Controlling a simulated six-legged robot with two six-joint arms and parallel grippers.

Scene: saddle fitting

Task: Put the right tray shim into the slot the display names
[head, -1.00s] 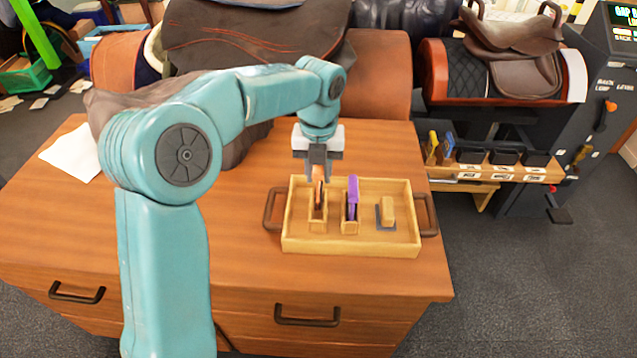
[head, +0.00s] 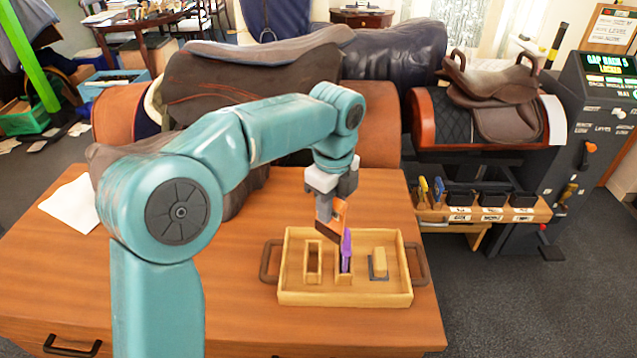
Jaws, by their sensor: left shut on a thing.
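My left gripper (head: 325,207) is shut on an orange and dark brown shim (head: 332,223), held tilted above the wooden tray (head: 330,298). The left holder (head: 313,262) in the tray stands empty. A purple shim (head: 346,250) stands upright in the middle holder, just below and right of the held shim. A tan block (head: 379,262) sits on a grey plate at the tray's right. The display (head: 607,66) at the upper right has green text, seemingly "GAP BACK 5", with smaller lines too small to read surely. My right gripper is not in view.
A wooden rack (head: 480,214) with labelled dark slots stands right of the bench, yellow and blue pieces at its left end. A saddle (head: 495,100) sits on a stand above it. A large dark saddle (head: 250,85) lies behind my arm.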

